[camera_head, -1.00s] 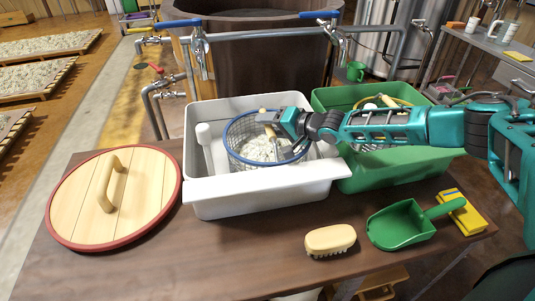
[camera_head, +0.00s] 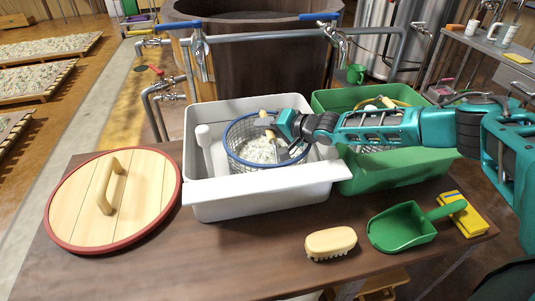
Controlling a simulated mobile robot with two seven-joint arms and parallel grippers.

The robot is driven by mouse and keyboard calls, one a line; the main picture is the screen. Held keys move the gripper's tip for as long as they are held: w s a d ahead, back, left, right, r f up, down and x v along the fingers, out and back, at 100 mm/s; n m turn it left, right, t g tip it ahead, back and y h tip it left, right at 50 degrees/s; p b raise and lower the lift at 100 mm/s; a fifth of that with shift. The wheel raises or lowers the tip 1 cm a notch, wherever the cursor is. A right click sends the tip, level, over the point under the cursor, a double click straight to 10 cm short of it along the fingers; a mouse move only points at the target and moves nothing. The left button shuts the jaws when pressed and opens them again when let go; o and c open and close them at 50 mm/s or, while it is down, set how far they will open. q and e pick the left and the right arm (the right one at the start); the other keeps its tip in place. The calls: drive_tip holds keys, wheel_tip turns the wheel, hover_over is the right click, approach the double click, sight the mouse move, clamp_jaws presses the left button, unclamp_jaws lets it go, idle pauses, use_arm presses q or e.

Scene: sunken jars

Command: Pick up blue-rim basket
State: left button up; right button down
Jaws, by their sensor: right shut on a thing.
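The blue-rim basket (camera_head: 251,153) is a wire mesh basket with pale grain-like contents. It is in the white tub (camera_head: 262,195) at the middle of the table. My right gripper (camera_head: 284,128) reaches in from the right and is shut on the basket at the right side of its rim. The gripper hides part of that rim. A light wooden handle shows at the basket's upper edge beside the gripper. Whether the basket's bottom touches the tub floor cannot be told. My left gripper is not in view.
A green tub (camera_head: 400,176) with a yellow-rimmed basket stands right of the white tub, under my right arm. A round wooden lid (camera_head: 140,190) lies at left. A brush (camera_head: 330,242), green scoop (camera_head: 400,228) and yellow sponge (camera_head: 467,219) lie in front. Taps (camera_head: 200,50) hang behind.

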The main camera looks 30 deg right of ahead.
idle(0.9)
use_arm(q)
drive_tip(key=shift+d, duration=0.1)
use_arm(e)
drive_tip(key=shift+w+r, duration=0.15)
drive_tip(key=shift+r, duration=0.1)
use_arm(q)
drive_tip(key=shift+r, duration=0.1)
use_arm(e)
drive_tip(key=shift+r, duration=0.1)
